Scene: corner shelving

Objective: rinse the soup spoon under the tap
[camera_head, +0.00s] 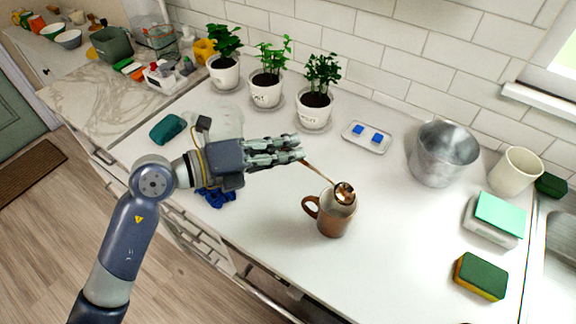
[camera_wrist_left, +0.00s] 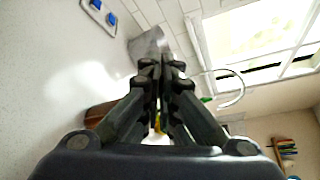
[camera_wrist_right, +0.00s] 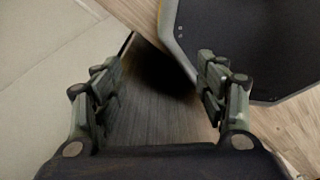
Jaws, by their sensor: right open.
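The soup spoon (camera_head: 322,173) is copper-coloured, with its bowl (camera_head: 345,193) showing over the mouth of a brown mug (camera_head: 334,221). Its handle runs up left to the fingertips of my left gripper (camera_head: 301,151), which is shut on the handle end. In the left wrist view my left gripper (camera_wrist_left: 162,72) has its fingers close together and hides the spoon. The tap (camera_wrist_left: 236,88) is a pale curved spout right of the fingers there. The sink (camera_head: 556,265) is at the right edge of the head view. My right gripper (camera_wrist_right: 163,75) is open and empty above the wooden floor.
A small tray (camera_head: 367,138) and potted plants (camera_head: 315,108) line the wall.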

